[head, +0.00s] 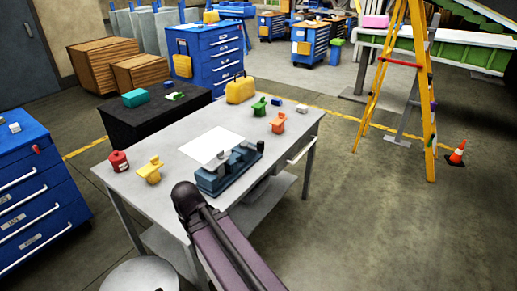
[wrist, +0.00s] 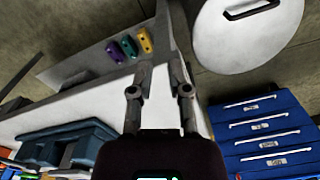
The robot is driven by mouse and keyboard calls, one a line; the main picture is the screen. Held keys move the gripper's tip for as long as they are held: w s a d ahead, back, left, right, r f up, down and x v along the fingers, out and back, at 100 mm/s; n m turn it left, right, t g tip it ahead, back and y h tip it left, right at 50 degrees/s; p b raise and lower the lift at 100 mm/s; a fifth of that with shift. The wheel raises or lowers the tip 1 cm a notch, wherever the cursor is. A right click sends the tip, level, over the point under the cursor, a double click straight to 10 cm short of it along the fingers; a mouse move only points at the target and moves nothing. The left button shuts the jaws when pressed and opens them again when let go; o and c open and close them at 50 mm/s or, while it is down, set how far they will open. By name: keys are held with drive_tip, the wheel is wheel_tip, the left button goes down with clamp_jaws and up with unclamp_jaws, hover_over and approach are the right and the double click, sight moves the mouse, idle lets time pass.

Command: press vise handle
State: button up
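The blue vise (head: 228,174) sits on the grey workbench (head: 190,185), near the middle of its front edge. A white sheet (head: 213,146) lies at its far side. I cannot make out the vise handle clearly. A pale bar (head: 301,151) sticks out at the bench's right edge, and I cannot tell what it belongs to. In the wrist view the blue vise (wrist: 68,145) is at lower left, apart from my fingers. My gripper (wrist: 161,72) is open, with nothing visible between its fingers. The head view does not show my gripper; my arm crosses its lower middle.
A red can (head: 119,161), a yellow part (head: 151,169), a green part (head: 259,107), an orange part (head: 278,123) and a yellow case (head: 240,89) stand on the bench. A round lid (wrist: 248,30) and a blue drawer cabinet (wrist: 262,130) are at right.

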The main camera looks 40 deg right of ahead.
drive_tip(key=shift+w+d+r+n, duration=0.15)
drive_tip(key=shift+w+d+n, duration=0.15)
drive_tip(key=shift+w+d, duration=0.05)
clamp_jaws()
drive_tip(key=w+d+r+n+t+h+p, duration=0.1)
drive_tip(key=w+d+r+n+h+p, duration=0.1)
drive_tip(key=w+d+r+n, duration=0.2)
drive_tip(key=w+d+r+n+t+h+p, duration=0.1)
drive_tip(key=w+d+r+n+h+p, duration=0.2)
drive_tip(key=w+d+n, duration=0.4)
drive_tip(key=w+d+r+n+t+h+p, duration=0.1)
drive_tip(key=w+d+r+n+h+p, duration=0.2)
drive_tip(key=w+d+r+n, duration=0.3)
drive_tip(key=shift+w+d+n, duration=0.15)
drive_tip(key=shift+d+n, duration=2.05)
drive_tip(key=shift+d, duration=3.15)
